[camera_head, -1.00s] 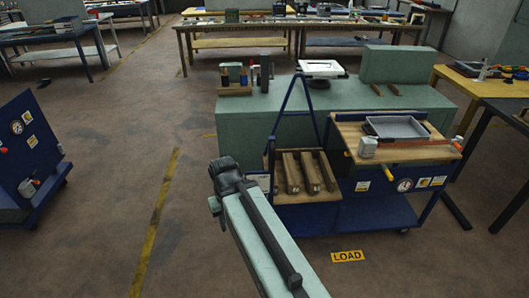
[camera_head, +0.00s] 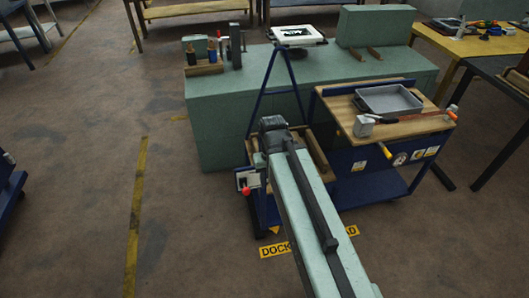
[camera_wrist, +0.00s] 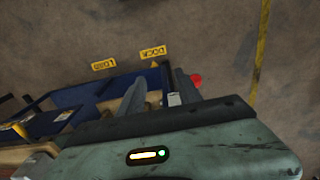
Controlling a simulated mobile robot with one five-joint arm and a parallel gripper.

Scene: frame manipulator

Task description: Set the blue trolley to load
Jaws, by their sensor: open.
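The blue trolley (camera_head: 370,190) stands before the green bench, with a wooden top and blue frame. A small white box with a red knob (camera_head: 246,190) is at its left end; the red knob also shows in the wrist view (camera_wrist: 196,80). Yellow floor labels read DOCK (camera_head: 273,249) and, partly covered by my arm, LOAD (camera_head: 350,231). The wrist view shows LOAD (camera_wrist: 104,65) and DOCK (camera_wrist: 152,52) too. My gripper (camera_wrist: 160,90) is open, above the trolley's end beside the red knob. My arm hides it in the head view.
A grey tray (camera_head: 390,100) and a small white-grey block (camera_head: 363,126) are on the trolley top. The green bench (camera_head: 220,125) stands behind it. A yellow table (camera_head: 455,60) is at the right. Floor at the left is clear, with a yellow line (camera_head: 137,200).

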